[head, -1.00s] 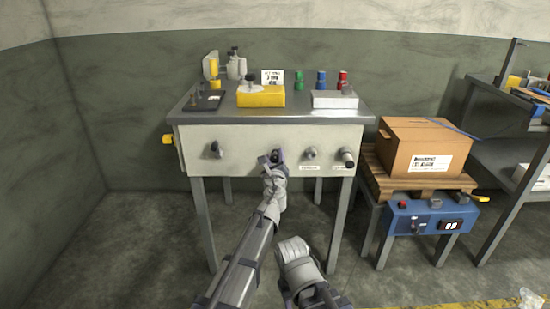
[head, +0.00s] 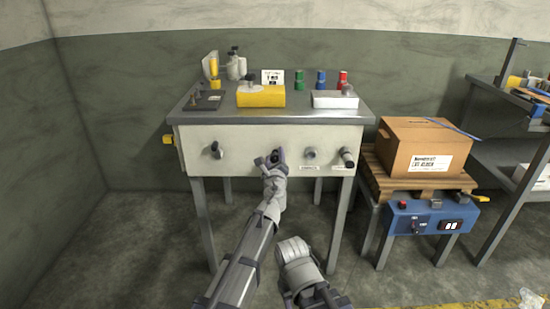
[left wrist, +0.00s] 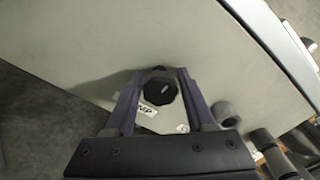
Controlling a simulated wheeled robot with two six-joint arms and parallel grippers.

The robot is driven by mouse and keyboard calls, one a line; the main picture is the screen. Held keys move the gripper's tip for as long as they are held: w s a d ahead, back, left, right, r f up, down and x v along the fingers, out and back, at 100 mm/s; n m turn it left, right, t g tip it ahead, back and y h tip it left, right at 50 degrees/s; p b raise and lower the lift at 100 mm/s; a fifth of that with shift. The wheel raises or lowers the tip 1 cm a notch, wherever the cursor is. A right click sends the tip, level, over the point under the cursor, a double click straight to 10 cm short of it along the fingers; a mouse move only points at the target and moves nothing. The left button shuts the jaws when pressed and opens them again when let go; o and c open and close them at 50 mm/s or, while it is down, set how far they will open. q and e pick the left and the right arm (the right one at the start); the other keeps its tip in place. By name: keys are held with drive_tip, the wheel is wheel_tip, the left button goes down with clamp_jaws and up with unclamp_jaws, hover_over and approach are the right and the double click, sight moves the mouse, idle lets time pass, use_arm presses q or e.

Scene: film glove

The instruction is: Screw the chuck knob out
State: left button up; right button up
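My left gripper (head: 271,159) is at the front panel of the workbench, over a dark round knob in the middle of the row. The knob stays at the panel. A small label (left wrist: 147,109) beside it is partly hidden and I cannot read it fully. The head view mostly hides this knob behind my gripper. My right gripper is not clearly in view.
A yellow box (head: 261,96) and other parts stand on the benchtop (head: 220,117). A carton (head: 425,148) sits on a pallet to the right.

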use_arm(q)
drive_tip(key=o, duration=0.3)
drive_tip(key=s, duration=0.7)
drive_tip(key=shift+s, duration=0.4)
drive_tip(key=shift+a, duration=0.1)
